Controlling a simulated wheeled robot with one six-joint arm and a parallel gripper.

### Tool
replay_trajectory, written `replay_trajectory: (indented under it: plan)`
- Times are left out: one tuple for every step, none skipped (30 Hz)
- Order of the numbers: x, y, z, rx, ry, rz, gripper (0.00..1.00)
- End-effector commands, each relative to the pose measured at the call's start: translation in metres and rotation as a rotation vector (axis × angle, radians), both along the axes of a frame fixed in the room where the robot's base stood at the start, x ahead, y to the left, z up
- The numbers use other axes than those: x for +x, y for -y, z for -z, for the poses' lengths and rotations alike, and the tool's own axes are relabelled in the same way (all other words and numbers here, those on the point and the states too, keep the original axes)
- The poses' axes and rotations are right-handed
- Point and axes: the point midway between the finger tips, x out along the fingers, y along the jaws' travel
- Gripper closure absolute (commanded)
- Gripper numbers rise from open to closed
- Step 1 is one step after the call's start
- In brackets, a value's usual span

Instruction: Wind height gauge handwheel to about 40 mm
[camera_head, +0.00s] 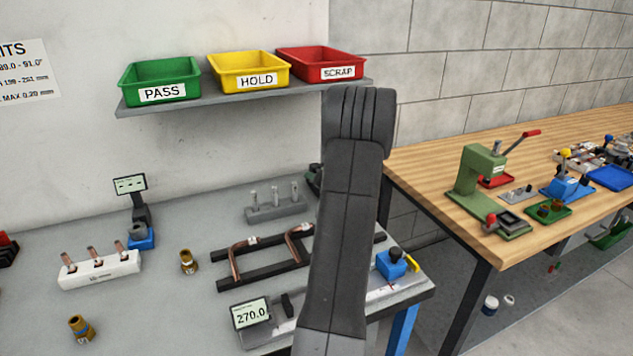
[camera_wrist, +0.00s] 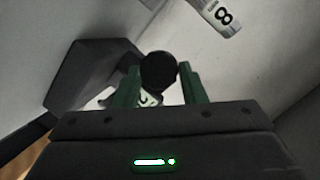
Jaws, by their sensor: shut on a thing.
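In the wrist view, my gripper (camera_wrist: 160,75) has its two green fingers on either side of a round black knob (camera_wrist: 158,70), which looks like the handwheel's grip, and is shut on it. A dark block (camera_wrist: 90,75), probably part of the height gauge, stands just left of the fingers. A pale piece with dark marks shows partly behind the left finger; no height reading is legible. In the head view, my arm hides my gripper and most of what is behind it. Only a dark edge (camera_head: 315,180) shows beside the arm, perhaps the gauge.
On the grey bench are a pin block (camera_head: 275,208), a black rack with copper tubes (camera_head: 265,255), a display reading 270.0 (camera_head: 252,314) and a blue block (camera_head: 391,264). Green, yellow and red bins sit on a shelf (camera_head: 240,97) above. A wooden bench (camera_head: 430,165) stands right.

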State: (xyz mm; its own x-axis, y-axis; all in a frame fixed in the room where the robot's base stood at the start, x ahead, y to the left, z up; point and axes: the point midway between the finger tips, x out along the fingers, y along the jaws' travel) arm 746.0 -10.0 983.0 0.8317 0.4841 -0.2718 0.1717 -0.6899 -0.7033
Motion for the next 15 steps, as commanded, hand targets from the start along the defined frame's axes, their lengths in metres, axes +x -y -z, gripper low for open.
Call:
replay_trajectory:
  plan:
    - [-0.0001, 0.0004, 0.0006, 0.001, -0.002, 0.001, 0.85]
    - [-0.0001, 0.0005, 0.0009, 0.002, -0.001, 0.001, 0.85]
    - [-0.0001, 0.0006, 0.0013, 0.006, -0.004, 0.001, 0.85]
    - [-0.0001, 0.0007, 0.0015, 0.011, -0.004, 0.000, 0.85]
    - [-0.0001, 0.0007, 0.0019, 0.016, -0.007, 0.000, 0.85]
    - [-0.0001, 0.0008, 0.0025, 0.026, -0.010, 0.000, 0.85]
    - [0.0001, 0.0009, 0.0028, 0.034, -0.013, 0.000, 0.85]
    - [0.0001, 0.0010, 0.0032, 0.045, -0.017, 0.000, 0.85]
    - [0.0003, 0.0012, 0.0040, 0.062, -0.024, 0.001, 0.85]
    - [0.0002, 0.0014, 0.0047, 0.074, -0.029, 0.001, 0.85]
    - [0.0003, 0.0017, 0.0055, 0.090, -0.035, 0.001, 0.85]
    - [0.0004, 0.0020, 0.0064, 0.114, -0.045, 0.001, 0.85]
    - [0.0004, 0.0021, 0.0069, 0.133, -0.053, 0.001, 0.85]
    - [0.0003, 0.0023, 0.0075, 0.154, -0.062, 0.002, 0.85]
    - [0.0004, 0.0026, 0.0082, 0.183, -0.074, 0.001, 0.85]
